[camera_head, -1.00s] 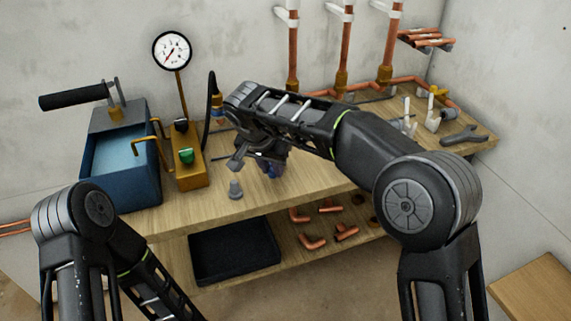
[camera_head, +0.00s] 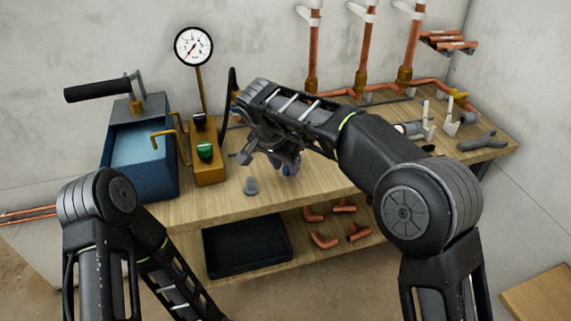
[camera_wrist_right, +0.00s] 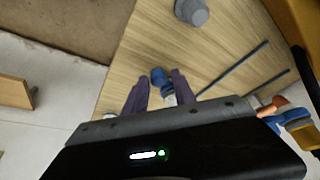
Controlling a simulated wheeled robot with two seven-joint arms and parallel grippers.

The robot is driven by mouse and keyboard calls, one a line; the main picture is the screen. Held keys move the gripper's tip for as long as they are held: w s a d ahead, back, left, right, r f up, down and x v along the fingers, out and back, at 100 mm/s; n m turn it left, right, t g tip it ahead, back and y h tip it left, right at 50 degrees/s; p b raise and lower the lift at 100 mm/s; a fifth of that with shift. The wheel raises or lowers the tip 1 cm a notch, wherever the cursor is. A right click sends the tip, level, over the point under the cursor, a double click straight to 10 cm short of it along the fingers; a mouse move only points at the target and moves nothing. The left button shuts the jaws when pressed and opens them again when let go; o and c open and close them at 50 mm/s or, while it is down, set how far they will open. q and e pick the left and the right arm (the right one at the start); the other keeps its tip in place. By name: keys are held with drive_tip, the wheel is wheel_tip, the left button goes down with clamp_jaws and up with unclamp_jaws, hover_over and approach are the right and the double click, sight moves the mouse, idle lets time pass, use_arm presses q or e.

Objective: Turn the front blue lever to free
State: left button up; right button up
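My right gripper (camera_head: 287,165) reaches down over the middle of the bench, with the arm above it hiding much of the bench behind. In the right wrist view, its two purple-grey fingers (camera_wrist_right: 160,88) stand apart. A small blue part (camera_wrist_right: 160,77), possibly the front blue lever, shows between the fingertips, with a silvery piece just below it. I cannot tell whether the fingers touch it. Blue also shows by the gripper in the head view (camera_head: 291,168). Another blue part with brass (camera_wrist_right: 290,116) lies right of the gripper in the wrist view. My left gripper is out of view.
A yellow block with a green knob (camera_head: 205,151), a pressure gauge (camera_head: 194,46) and a blue tank (camera_head: 143,166) stand further left.

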drive_tip(key=shift+o, duration=0.9)
drive_tip(key=shift+r, duration=0.1)
drive_tip(key=v, duration=0.7)
drive_tip(key=shift+s+r, duration=0.15)
drive_tip(key=shift+r, duration=0.1)
